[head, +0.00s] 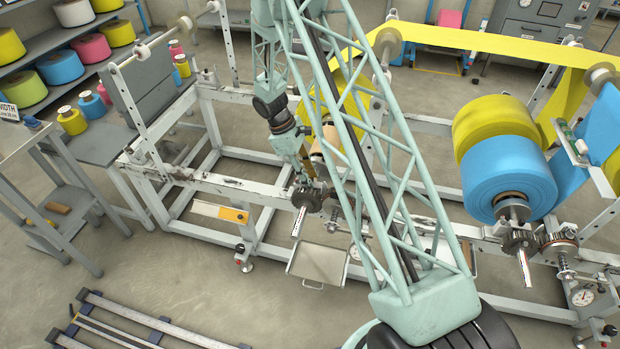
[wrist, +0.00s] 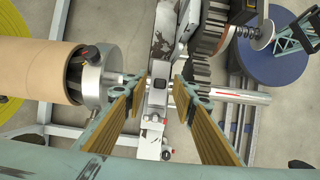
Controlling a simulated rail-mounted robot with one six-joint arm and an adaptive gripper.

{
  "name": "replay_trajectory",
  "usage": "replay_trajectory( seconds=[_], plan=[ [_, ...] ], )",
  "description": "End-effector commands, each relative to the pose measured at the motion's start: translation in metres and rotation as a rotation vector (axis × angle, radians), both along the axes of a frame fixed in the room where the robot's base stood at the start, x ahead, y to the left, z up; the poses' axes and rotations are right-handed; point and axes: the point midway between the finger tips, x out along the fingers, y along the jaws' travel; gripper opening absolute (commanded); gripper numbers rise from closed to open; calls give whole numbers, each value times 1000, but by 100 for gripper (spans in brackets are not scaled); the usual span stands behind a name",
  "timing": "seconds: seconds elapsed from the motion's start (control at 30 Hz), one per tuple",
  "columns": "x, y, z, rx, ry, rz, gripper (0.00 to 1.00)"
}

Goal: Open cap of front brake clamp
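The front brake clamp (wrist: 156,112) shows in the wrist view as a worn white-and-grey block at the centre. A grey piece with a dark square on it, seemingly its cap (wrist: 159,77), lies on top over the shaft line. I cannot tell whether it is latched. My gripper (wrist: 161,88) is open, with one finger on each side of the clamp. Nothing is seen held, and contact with the clamp is unclear. In the head view my gripper (head: 308,180) points down at the front shaft by the dark gear (head: 307,198). My lattice arm hides part of this area.
A cardboard core (wrist: 40,70) on a metal chuck (wrist: 93,77) lies left of my gripper. Dark gears (wrist: 200,75) and a shaft end (wrist: 245,97) are close on the right. Yellow (head: 490,122) and blue (head: 500,178) rolls stand right of my arm. A tray (head: 318,262) hangs at the front.

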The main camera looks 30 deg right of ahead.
Motion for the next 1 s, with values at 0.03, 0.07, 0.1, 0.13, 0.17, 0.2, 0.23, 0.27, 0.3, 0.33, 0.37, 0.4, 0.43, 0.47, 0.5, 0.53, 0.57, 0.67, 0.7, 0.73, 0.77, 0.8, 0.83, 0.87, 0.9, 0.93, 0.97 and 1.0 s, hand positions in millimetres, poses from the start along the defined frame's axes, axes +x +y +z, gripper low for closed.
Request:
replay_trajectory(
  seconds=[0.03,0.07,0.1,0.13,0.17,0.2,0.23,0.27,0.3,0.33,0.37,0.4,0.43,0.47,0.5,0.53,0.57,0.67,0.7,0.73,0.77,0.8,0.83,0.87,0.9,0.93,0.97,1.0],
  plan=[
    [0,0,-1,0,0,0,25],
    [0,0,-1,0,0,0,25],
    [0,0,-1,0,0,0,25],
    [0,0,-1,0,0,0,25],
    [0,0,-1,0,0,0,25],
    [0,0,-1,0,0,0,25],
    [0,0,-1,0,0,0,25],
    [0,0,-1,0,0,0,25],
    [0,0,-1,0,0,0,25],
    [0,0,-1,0,0,0,23],
    [0,0,-1,0,0,0,20],
    [0,0,-1,0,0,0,17],
    [0,0,-1,0,0,0,14],
    [0,0,-1,0,0,0,11],
    [0,0,-1,0,0,0,8],
    [0,0,-1,0,0,0,5],
    [0,0,-1,0,0,0,2],
    [0,0,-1,0,0,0,0],
    [0,0,-1,0,0,0,0],
    [0,0,-1,0,0,0,0],
    [0,0,-1,0,0,0,0],
    [0,1,-1,1,0,1,0],
    [0,1,-1,1,-2,1,0],
    [1,2,-1,2,-2,2,0],
    [1,4,0,4,-4,4,0],
    [2,5,0,6,-6,5,0],
    [3,7,0,8,-8,8,0],
    [4,10,0,10,-11,11,0]
  ],
)
